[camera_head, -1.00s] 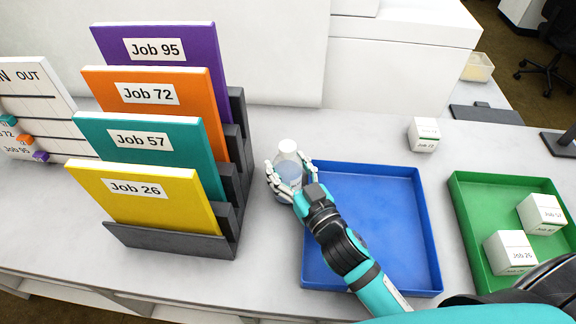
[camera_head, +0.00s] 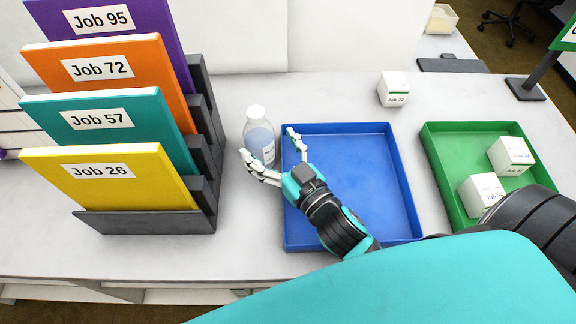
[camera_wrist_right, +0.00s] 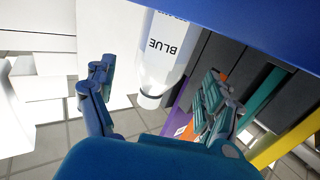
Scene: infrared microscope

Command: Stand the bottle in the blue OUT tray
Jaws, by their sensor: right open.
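The bottle (camera_head: 260,140), clear with bluish contents and a white cap, stands upright on the bench just left of the blue tray (camera_head: 405,190). In the right wrist view the bottle (camera_wrist_right: 165,55) appears upside down with the word BLUE on its label. The blue tray is empty apart from my arm reaching over it. My right gripper (camera_head: 268,143) is open, its fingers spread on the near side of the bottle, one toward its left and one toward its right. In the wrist view the fingers (camera_wrist_right: 160,95) show clear gaps to the bottle. My left gripper is not in view.
A dark rack (camera_head: 140,222) with yellow, teal, orange and purple job folders stands close left of the bottle. A green tray (camera_head: 445,165) with white boxes is at right. A white Job 72 box (camera_head: 393,90) stands behind the trays. Bench behind the bottle is clear.

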